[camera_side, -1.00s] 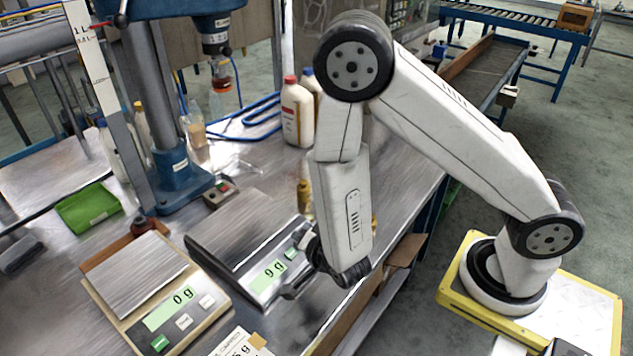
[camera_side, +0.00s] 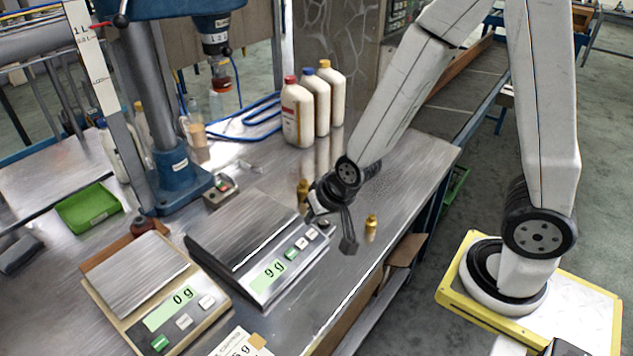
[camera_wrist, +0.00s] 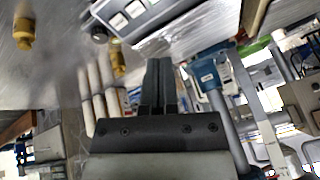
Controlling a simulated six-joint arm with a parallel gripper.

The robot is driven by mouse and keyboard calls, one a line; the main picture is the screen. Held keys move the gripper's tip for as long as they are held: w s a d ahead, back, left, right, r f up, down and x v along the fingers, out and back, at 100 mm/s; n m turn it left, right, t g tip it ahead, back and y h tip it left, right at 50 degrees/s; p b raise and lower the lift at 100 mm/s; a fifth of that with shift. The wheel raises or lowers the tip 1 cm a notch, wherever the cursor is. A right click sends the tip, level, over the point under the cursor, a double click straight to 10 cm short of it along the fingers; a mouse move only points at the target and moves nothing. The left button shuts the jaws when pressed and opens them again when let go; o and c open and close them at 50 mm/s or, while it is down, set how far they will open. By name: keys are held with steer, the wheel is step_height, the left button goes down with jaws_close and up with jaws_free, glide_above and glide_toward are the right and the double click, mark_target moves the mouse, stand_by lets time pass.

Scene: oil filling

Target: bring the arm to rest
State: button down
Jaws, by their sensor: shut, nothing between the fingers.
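My gripper (camera_side: 347,240) hangs over the metal bench, to the right of the grey scale, with its fingers pointing down. It is shut and holds nothing. In the wrist view my gripper (camera_wrist: 158,75) shows its two dark fingers together. A small brass fitting (camera_side: 371,226) stands on the bench just right of the fingers, apart from them. Another brass fitting (camera_side: 303,192) is behind the gripper, partly hidden by it.
The grey scale (camera_side: 232,238) reads 9 g, and the beige scale (camera_side: 125,277) at front left reads 0 g. Several white bottles (camera_side: 297,112) stand at the back of the bench. A blue column stand (camera_side: 176,180) and a green tray (camera_side: 88,207) are at left.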

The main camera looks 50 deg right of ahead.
steer(key=s+d+r+n+g, duration=0.3)
steer(key=s+d+r+n, duration=0.1)
steer(key=s+n, duration=0.1)
steer(key=shift+s+d+r, duration=0.2)
steer(key=shift+s+d, duration=0.15)
steer(key=shift+s, duration=0.1)
